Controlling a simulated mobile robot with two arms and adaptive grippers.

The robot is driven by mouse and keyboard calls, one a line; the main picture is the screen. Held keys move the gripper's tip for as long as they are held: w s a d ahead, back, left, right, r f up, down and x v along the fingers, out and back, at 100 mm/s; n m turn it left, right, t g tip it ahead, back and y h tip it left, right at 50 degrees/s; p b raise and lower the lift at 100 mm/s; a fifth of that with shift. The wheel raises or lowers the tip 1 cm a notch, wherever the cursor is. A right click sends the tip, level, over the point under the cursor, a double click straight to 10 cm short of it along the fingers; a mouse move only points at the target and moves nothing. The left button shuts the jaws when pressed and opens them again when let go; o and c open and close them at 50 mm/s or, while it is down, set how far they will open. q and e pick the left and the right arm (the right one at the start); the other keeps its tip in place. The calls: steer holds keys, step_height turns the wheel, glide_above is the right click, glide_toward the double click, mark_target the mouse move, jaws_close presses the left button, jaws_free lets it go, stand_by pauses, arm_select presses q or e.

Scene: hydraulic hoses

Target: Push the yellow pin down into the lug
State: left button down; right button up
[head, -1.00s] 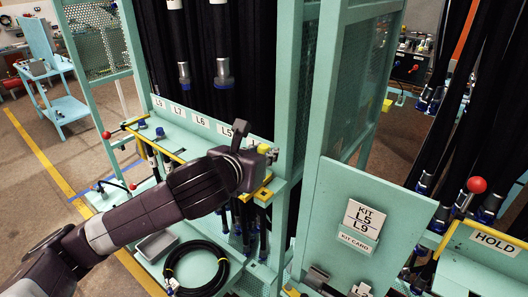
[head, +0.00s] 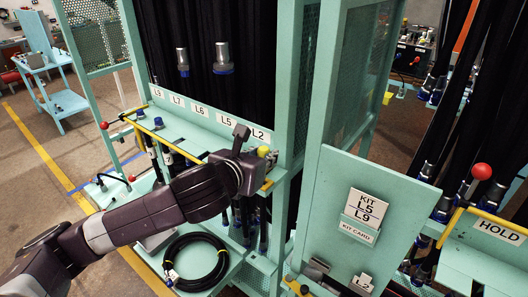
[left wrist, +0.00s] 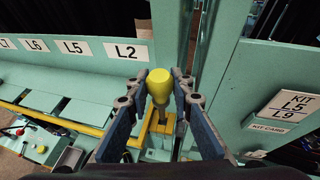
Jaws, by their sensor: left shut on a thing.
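The yellow pin (left wrist: 159,82) has a rounded, bulbous head and stands about upright between my left fingers in the left wrist view. It also shows in the head view (head: 263,152), just beyond the gripper body. My left gripper (left wrist: 159,97) is shut on the pin, a finger on each side below its head. In the head view my left gripper (head: 259,159) is at the rack's front right corner, below the L2 label. A yellow bracket (left wrist: 159,134), perhaps the lug, lies under the pin. The pin's lower end is hidden, so its depth cannot be told. My right gripper is not in view.
A green post (head: 302,90) rises close to the right of the gripper. A kit card panel (head: 345,205) stands further right. A yellow bar (left wrist: 60,123) runs along the rack front. A coiled black hose (head: 196,262) lies in a tray below the arm.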

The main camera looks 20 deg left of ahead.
arm_select(q)
steer(key=shift+f+b, duration=0.4)
steer(key=shift+f, duration=0.7)
steer(key=shift+f+b, duration=0.45)
steer(key=shift+f, duration=1.1)
steer(key=c, duration=1.6)
jaws_free()
steer(key=shift+r, duration=0.2)
step_height(320, 180, up, 10)
steer(key=shift+f, duration=0.2)
